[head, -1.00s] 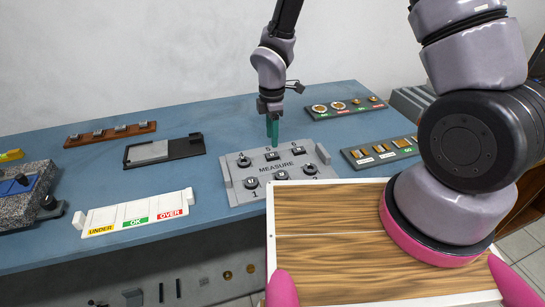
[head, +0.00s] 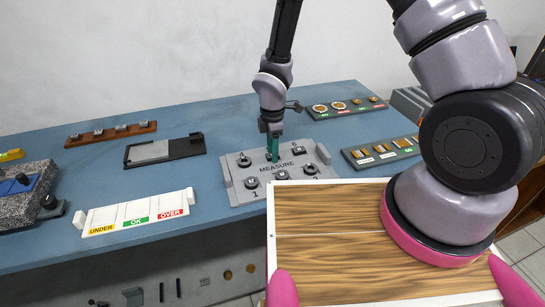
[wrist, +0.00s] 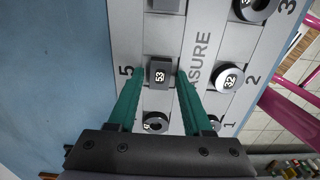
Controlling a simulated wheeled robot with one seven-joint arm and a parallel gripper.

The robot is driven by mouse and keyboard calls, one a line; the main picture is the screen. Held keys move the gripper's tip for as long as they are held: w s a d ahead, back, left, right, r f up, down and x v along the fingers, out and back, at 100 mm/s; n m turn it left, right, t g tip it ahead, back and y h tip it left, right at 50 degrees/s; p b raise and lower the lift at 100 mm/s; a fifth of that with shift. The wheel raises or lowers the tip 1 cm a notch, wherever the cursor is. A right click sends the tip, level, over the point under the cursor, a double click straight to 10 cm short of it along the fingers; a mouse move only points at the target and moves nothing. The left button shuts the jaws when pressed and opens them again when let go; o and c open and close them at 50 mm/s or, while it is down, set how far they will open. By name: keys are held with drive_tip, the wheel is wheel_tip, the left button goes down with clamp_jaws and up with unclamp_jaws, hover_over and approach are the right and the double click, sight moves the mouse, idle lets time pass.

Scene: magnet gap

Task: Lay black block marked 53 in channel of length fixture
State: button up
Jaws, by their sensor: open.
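The black block marked 53 (wrist: 159,75) sits at spot 5 of the grey MEASURE tray (wrist: 212,28). My gripper (wrist: 161,72) is open, its green fingertips on either side of the block in the wrist view; I cannot tell if they touch it. In the head view my gripper (head: 272,157) is low over the tray (head: 240,196) and mostly hides the block. A black fixture with a grey plate (head: 150,151) lies to the left, and a speckled stone block with a blue strip (head: 22,205) is at the far left. I cannot tell which is the length fixture.
Round dark pieces, one marked 32 (wrist: 230,76), stand close by in the tray. A white UNDER/OK/OVER rack (head: 138,213), a brown rack (head: 110,134) and two dark parts trays (head: 348,108) (head: 383,152) share the blue table. Bare table lies left of the MEASURE tray.

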drive_tip(key=shift+c, duration=0.3)
clamp_jaws()
drive_tip(key=shift+r, duration=2.55)
